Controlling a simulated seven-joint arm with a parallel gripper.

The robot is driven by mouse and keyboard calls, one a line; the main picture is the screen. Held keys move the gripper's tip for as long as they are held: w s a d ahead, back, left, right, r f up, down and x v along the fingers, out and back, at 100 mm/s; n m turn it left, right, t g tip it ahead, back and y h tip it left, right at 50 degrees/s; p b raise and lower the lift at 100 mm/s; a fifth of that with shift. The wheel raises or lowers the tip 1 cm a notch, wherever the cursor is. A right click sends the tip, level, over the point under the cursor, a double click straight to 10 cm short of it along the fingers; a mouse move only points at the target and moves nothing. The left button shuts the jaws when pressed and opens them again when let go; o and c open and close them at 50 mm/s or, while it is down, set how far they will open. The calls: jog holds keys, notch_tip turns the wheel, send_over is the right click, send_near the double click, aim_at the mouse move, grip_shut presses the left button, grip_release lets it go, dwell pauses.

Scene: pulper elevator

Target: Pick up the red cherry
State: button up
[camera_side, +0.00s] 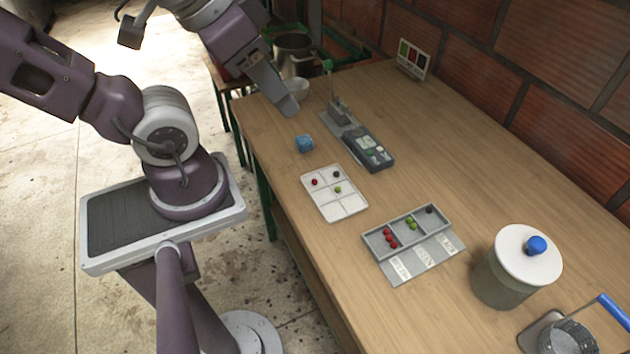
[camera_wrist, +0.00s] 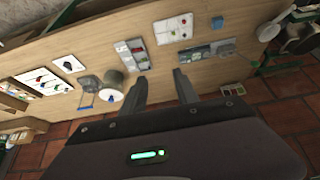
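A small red cherry (camera_side: 314,182) lies in a cell of the white gridded tray (camera_side: 345,208) in the side view. A dark cherry (camera_side: 336,174) and a green cherry (camera_side: 337,189) lie in other cells of that tray. The white tray also shows in the wrist view (camera_wrist: 173,28), where its cherries are too small to tell apart surely. My gripper (camera_side: 287,106) is above the table's left end, up and away from the tray. In the wrist view its two fingers (camera_wrist: 161,88) are apart with nothing between them.
A grey sorting box (camera_side: 372,245) holds red, green and dark cherries, with labels in front. The table's middle back is clear.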

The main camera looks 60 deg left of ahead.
jog(key=shift+c, duration=1.1)
